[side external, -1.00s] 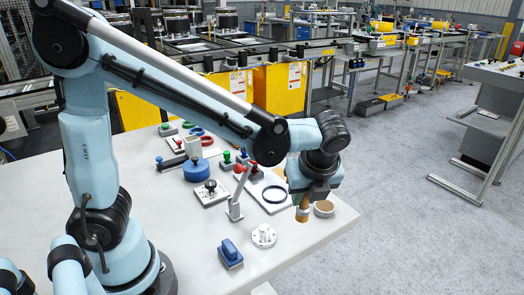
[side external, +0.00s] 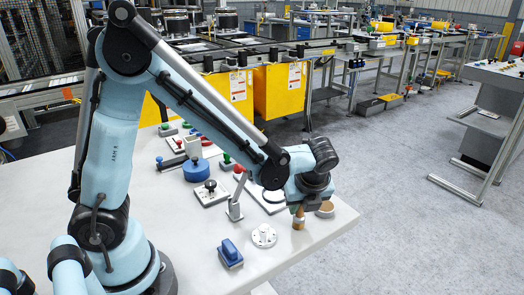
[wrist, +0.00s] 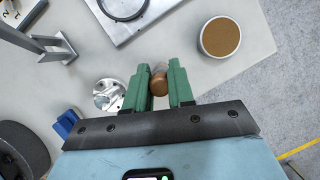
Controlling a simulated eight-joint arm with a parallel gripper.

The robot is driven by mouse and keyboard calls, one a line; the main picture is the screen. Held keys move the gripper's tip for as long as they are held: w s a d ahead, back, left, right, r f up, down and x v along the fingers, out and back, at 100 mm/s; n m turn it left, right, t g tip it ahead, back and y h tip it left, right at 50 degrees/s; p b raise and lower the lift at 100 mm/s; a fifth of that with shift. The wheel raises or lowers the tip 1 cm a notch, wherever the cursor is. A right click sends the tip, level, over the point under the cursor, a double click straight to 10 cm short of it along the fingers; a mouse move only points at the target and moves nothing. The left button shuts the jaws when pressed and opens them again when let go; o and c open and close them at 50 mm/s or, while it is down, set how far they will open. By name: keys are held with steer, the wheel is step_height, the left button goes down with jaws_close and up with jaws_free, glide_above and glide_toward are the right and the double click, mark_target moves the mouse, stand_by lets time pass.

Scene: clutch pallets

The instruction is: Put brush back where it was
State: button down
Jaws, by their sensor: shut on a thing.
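The brush (side external: 299,222) is a short brown and tan upright piece at the right of the white table, below my gripper (side external: 298,209). In the wrist view, my gripper (wrist: 160,88) has its two green fingers on either side of the brush's brown rounded end (wrist: 159,86). The gripper is shut on it. I cannot tell whether the brush's lower end touches the table. A round pale dish with a brown inside (side external: 325,208) stands just right of the brush, apart from it; it also shows in the wrist view (wrist: 220,37).
A white flanged disc (side external: 264,236) and a blue-handled block (side external: 230,254) lie to the left. A red-knobbed lever clamp (side external: 236,202) stands upright nearby. A plate with a black ring (wrist: 122,8) lies behind. The table's right edge is close; its front right is bare.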

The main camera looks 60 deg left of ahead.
steer(key=c, duration=1)
jaws_free()
steer(key=shift+f, duration=0.15)
steer(key=v, duration=1.2)
steer(key=s+a+n+t+h, duration=0.1)
steer(key=s+a+n, duration=0.1)
steer(key=n, duration=0.5)
steer(key=s+a+n+t+h, duration=0.1)
steer(key=s+a+n+t, duration=0.1)
steer(key=n, duration=0.6)
steer(key=s+a+n+t+h, duration=0.2)
steer(key=s+a+n, duration=0.1)
steer(key=n, duration=0.4)
steer(key=shift+f+n, duration=0.3)
steer(key=shift+f, duration=0.1)
